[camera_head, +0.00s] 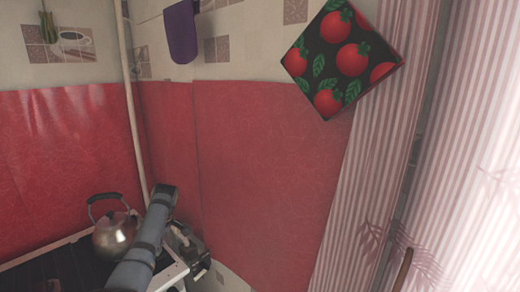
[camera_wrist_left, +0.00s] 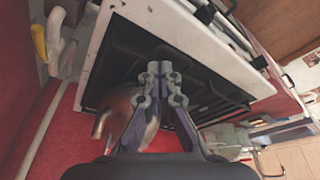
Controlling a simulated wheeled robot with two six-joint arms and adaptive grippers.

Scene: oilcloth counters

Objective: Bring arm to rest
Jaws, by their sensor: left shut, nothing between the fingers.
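My left arm (camera_head: 145,240) rises from the bottom edge in the head view, with its elbow-like bend near the red wall panel and its wrist hanging down beside the stove. My left gripper (camera_wrist_left: 160,68) shows in the left wrist view with its fingers together and nothing between them. It is in front of the dark stove top in that view; I cannot tell the exact gap. My right gripper is in neither view.
A metal kettle (camera_head: 113,236) with a dark handle stands on the stove (camera_head: 55,268), left of my arm; it is partly hidden behind the gripper in the wrist view (camera_wrist_left: 112,115). Red wall panels (camera_head: 255,160) and a striped curtain (camera_head: 365,180) are beyond.

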